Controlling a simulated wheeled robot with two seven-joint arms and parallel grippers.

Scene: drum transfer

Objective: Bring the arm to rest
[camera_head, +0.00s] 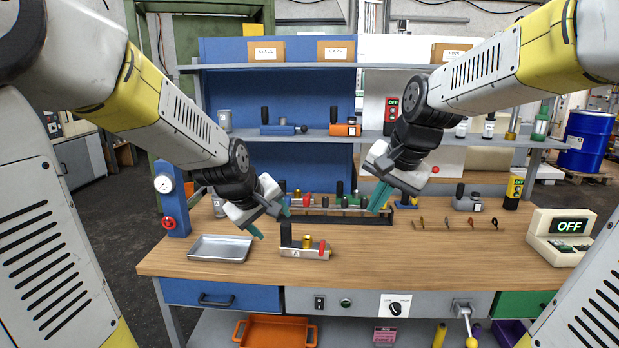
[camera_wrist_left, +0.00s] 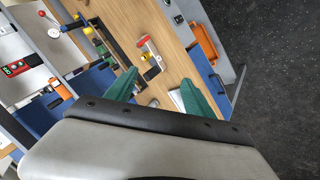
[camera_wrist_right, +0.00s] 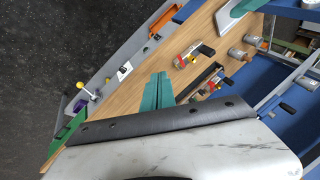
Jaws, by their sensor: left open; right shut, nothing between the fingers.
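My left gripper (camera_head: 273,222) hangs above the left part of the wooden workbench, near a grey metal tray. Its green fingers stand wide apart and empty, as the left wrist view (camera_wrist_left: 158,94) also shows. My right gripper (camera_head: 379,196) is over the bench right of the middle, in front of the rear rack. Its green fingers are together with nothing between them, as the right wrist view (camera_wrist_right: 157,92) also shows. A small fixture marked A (camera_head: 304,251), with a black handle, a yellow knob and a red part, stands on the bench between and below the grippers.
The grey tray (camera_head: 221,248) lies left on the bench (camera_head: 400,258). A blue gauge stand (camera_head: 173,205) is at the left edge, and an OFF display box (camera_head: 561,236) at the right. Shelves (camera_head: 300,137) with devices rise behind. The front middle of the bench is clear.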

